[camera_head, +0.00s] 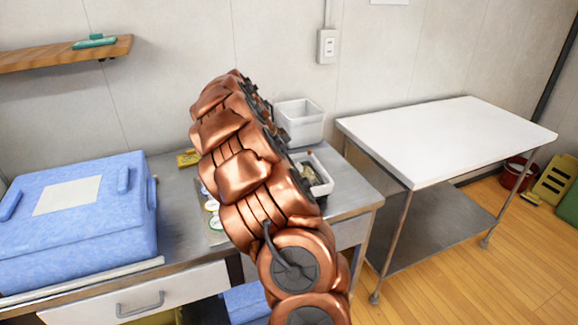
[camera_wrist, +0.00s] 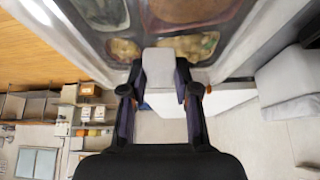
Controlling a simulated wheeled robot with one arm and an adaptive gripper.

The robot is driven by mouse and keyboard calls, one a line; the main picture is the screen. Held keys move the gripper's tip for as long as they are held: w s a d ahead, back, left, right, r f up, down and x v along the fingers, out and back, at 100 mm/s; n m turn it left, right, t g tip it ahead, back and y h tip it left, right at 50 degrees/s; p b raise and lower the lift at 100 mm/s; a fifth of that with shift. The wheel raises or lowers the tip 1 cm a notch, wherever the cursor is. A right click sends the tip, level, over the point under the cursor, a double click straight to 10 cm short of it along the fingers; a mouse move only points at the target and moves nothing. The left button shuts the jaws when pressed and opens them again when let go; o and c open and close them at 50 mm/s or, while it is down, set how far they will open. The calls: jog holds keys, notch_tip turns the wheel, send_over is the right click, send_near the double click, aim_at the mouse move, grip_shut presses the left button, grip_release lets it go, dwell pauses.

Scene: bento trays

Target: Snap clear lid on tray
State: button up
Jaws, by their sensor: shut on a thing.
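The food tray (camera_head: 325,187) sits on the steel counter in the head view, partly hidden behind my arm. In the wrist view, several food compartments (camera_wrist: 190,47) fill the top, seen through what looks like the clear lid (camera_wrist: 245,35). My gripper (camera_wrist: 158,75) shows in the wrist view, its two dark fingers closed on a pale grey block-like piece at the lid's near edge. I cannot tell whether the lid touches the tray. My gripper is hidden behind my arm in the head view.
A white bin (camera_head: 299,122) stands at the back of the steel counter (camera_head: 180,235). A blue cooler box (camera_head: 80,220) fills the counter's left. Small round items (camera_head: 212,207) lie left of my arm. A bare white-topped table (camera_head: 445,140) stands at right.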

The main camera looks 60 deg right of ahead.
jog(key=shift+f+b, duration=1.2)
jog(key=shift+b, duration=0.05)
dwell(0.8)
dwell(0.5)
jog(key=o, duration=1.1)
jog(key=shift+c, duration=0.2)
jog(key=o, duration=0.6)
jog(key=shift+c, duration=0.2)
jog(key=shift+r, duration=0.1)
jog(key=shift+r+p, duration=0.6)
jog(key=shift+r, duration=3.35)
